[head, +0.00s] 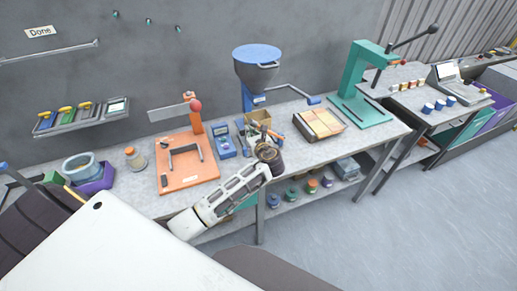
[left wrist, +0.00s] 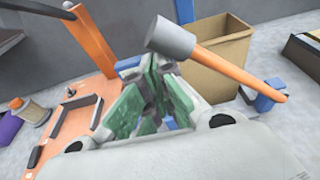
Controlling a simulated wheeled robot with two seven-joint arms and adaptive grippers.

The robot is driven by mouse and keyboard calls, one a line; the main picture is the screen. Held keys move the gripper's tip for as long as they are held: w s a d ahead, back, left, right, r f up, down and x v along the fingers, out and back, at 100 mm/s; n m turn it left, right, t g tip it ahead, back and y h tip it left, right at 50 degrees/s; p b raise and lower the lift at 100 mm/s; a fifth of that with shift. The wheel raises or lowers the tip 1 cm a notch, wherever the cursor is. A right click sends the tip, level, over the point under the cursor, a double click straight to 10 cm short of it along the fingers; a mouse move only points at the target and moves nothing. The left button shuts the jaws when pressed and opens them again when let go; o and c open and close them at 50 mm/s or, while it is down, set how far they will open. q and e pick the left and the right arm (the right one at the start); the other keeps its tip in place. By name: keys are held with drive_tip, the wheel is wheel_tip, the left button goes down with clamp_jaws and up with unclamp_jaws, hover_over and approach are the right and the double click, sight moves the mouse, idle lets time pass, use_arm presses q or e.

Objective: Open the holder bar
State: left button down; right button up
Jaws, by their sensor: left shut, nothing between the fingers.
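An orange fixture (head: 186,178) stands on the left half of the bench, with a dark bracket on its plate. An orange post (head: 194,122) at its back carries a long grey bar (head: 168,111) and a red knob (head: 195,105). I take this bar for the holder bar; it points left, roughly level. My left gripper (head: 264,138) is right of the fixture, apart from it, by a small tan box (head: 258,117). In the left wrist view its green-padded fingers (left wrist: 160,75) are shut and empty. The orange plate (left wrist: 85,120) and post (left wrist: 90,38) show at left there. My right gripper is out of view.
A hammer (left wrist: 215,58) crosses close above my fingers in the left wrist view. A blue meter (head: 224,146) stands between fixture and gripper. A blue-topped hopper (head: 257,55) rises behind. A sample tray (head: 319,123) and green press (head: 361,85) stand to the right.

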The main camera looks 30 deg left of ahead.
sight(255, 126)
use_arm(q)
drive_tip(key=shift+w+d+r, duration=0.35)
drive_tip(key=shift+w+r, duration=0.05)
drive_tip(key=shift+r, duration=0.25)
drive_tip(key=shift+w+d+r, duration=0.35)
drive_tip(key=shift+w+r, duration=0.05)
drive_tip(key=shift+r, duration=0.25)
drive_tip(key=shift+w+d+r, duration=1.05)
drive_tip(key=shift+w+r, duration=0.2)
drive_tip(key=shift+r, duration=0.1)
drive_tip(key=shift+w+d+r, duration=0.1)
drive_tip(key=shift+w+d+r, duration=0.5)
drive_tip(key=shift+w+d, duration=0.1)
drive_tip(key=shift+w, duration=0.1)
drive_tip(key=shift+w+d+r, duration=0.45)
drive_tip(key=shift+w+d, duration=0.1)
drive_tip(key=shift+w, duration=0.15)
drive_tip(key=shift+d, duration=0.1)
